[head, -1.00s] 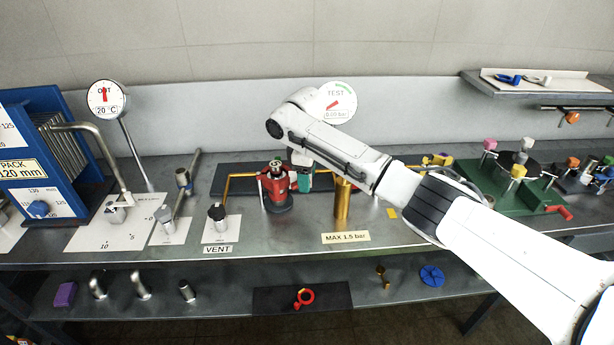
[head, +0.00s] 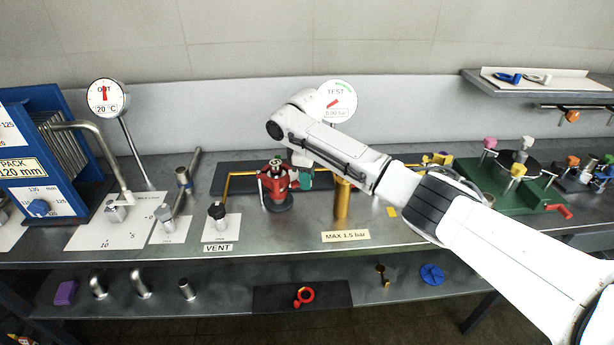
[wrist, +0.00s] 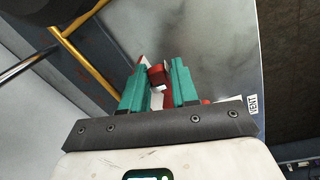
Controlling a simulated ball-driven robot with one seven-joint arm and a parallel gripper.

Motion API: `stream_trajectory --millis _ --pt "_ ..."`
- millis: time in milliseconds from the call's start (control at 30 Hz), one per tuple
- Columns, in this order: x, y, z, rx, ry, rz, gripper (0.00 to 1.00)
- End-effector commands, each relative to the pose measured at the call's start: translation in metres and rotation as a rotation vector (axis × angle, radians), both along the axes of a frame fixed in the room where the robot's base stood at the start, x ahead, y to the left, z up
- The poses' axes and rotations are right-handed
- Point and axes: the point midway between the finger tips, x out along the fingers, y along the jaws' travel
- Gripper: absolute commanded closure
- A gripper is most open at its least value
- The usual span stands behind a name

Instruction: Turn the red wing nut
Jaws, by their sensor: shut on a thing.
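The red wing nut (wrist: 157,75) shows in the wrist view as a red block between the teal fingertips. My gripper (wrist: 158,88) is shut on it. In the head view, the red fitting with a dark base (head: 277,188) stands on the bench. The teal fingers of my gripper (head: 305,179) show just to its right, partly hidden by my white arm. The wing nut's exact turn angle is hard to tell, as the fingers cover part of it.
A gold pipe (head: 240,180) runs left of the red fitting, and a gold post (head: 342,200) stands to its right. The TEST gauge (head: 337,100) is behind and reads 0.00 bar. The bench front is mostly clear.

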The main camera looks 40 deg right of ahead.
Motion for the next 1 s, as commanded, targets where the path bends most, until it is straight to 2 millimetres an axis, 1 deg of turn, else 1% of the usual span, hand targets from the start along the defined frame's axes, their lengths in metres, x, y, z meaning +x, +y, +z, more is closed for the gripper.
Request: stream_trajectory --millis 300,633,667,900,933,1000 --pt "-0.0016 -0.0017 -0.0016 0.096 -0.072 -0.002 1.00" --pt "-0.0012 -0.0031 -0.0020 0.106 -0.085 -0.003 1.00" --pt "-0.0011 -0.0030 -0.0020 0.105 -0.086 -0.003 0.70" --pt "-0.0015 -0.0030 -0.0021 0.105 -0.085 -0.002 0.47" --pt "-0.0015 -0.0030 -0.0021 0.106 -0.084 -0.002 0.46" --pt "-0.0016 -0.0029 -0.0023 0.106 -0.083 -0.002 0.46"
